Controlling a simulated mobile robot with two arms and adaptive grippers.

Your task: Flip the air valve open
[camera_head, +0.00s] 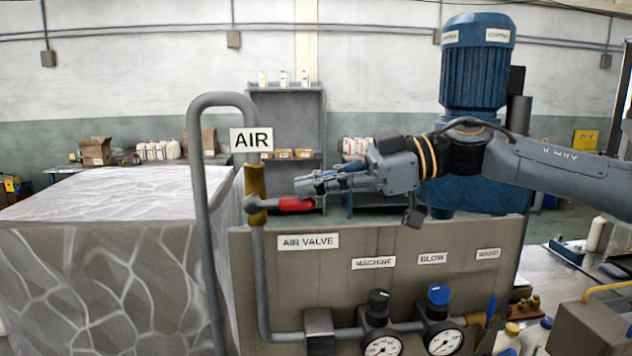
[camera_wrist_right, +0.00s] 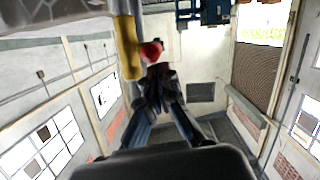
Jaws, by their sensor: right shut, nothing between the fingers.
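The air valve (camera_head: 256,181) is a brass body on a grey pipe, under a white AIR sign (camera_head: 251,140). Its red lever (camera_head: 291,204) sticks out to the right, roughly level. My right gripper (camera_head: 308,187) comes in from the right, with its shut, empty fingertips right at the lever's outer end. In the right wrist view, the yellow brass body (camera_wrist_right: 129,48) stands upright, and the lever's red end (camera_wrist_right: 151,50) shows just beyond the fingertips (camera_wrist_right: 158,74). I cannot tell whether they touch the lever. My left gripper is not in view.
A grey panel (camera_head: 350,240) labelled AIR VALVE stands below my right gripper, with knobs and gauges (camera_head: 381,345) lower down. A blue motor (camera_head: 477,62) rises behind my right arm. A wrapped crate (camera_head: 100,230) fills the left side. A shelf (camera_head: 287,115) stands farther back.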

